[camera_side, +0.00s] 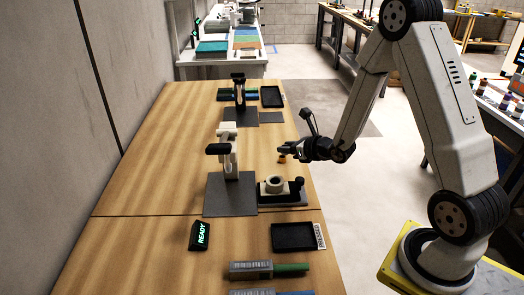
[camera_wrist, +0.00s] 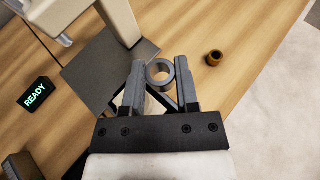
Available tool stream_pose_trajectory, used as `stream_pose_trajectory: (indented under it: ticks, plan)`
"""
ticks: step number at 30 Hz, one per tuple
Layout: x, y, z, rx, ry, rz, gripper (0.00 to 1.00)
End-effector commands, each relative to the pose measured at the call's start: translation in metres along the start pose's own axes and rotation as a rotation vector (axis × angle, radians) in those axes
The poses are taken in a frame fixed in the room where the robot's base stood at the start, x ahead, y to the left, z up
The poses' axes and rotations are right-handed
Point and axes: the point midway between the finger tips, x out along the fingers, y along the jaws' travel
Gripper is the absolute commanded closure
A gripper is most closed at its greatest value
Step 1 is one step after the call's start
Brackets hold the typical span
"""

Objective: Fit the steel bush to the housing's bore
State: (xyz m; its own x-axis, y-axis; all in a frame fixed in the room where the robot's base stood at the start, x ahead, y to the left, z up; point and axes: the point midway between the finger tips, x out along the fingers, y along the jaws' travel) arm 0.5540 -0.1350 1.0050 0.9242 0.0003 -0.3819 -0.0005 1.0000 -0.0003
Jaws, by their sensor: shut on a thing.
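The steel bush (camera_wrist: 160,72) is a grey ring with an open hole, between my gripper's fingertips (camera_wrist: 160,80) in the wrist view. My gripper (camera_side: 285,151) is shut on it; I cannot make the bush out in the side view. The housing (camera_side: 275,183) is a cream ring-shaped part in a black fixture on the table beside the press. My gripper is above the table, farther back than the housing in the side view, and apart from it. In the wrist view, a cream part shows between and below the fingers, mostly hidden; the bore is not visible there.
A bronze-coloured bush (camera_wrist: 214,58) stands loose on the table to the right. The press (camera_side: 230,165) stands on a grey plate left of the housing. A READY sign (camera_side: 199,236), a black tray (camera_side: 292,237) and a green-handled tool (camera_side: 290,267) lie nearer the camera.

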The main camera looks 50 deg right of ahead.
Motion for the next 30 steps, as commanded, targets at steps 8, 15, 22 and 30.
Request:
stream_pose_trajectory:
  ticks: [8,15,22,30]
  plan:
    - [-0.002,0.012,-0.001,0.0,0.0,0.001,1.0]
    - [-0.003,0.022,-0.001,0.0,0.0,0.001,1.0]
    - [-0.005,0.032,-0.002,0.0,0.001,0.001,1.0]
    - [-0.006,0.043,-0.003,0.001,0.0,0.001,1.0]
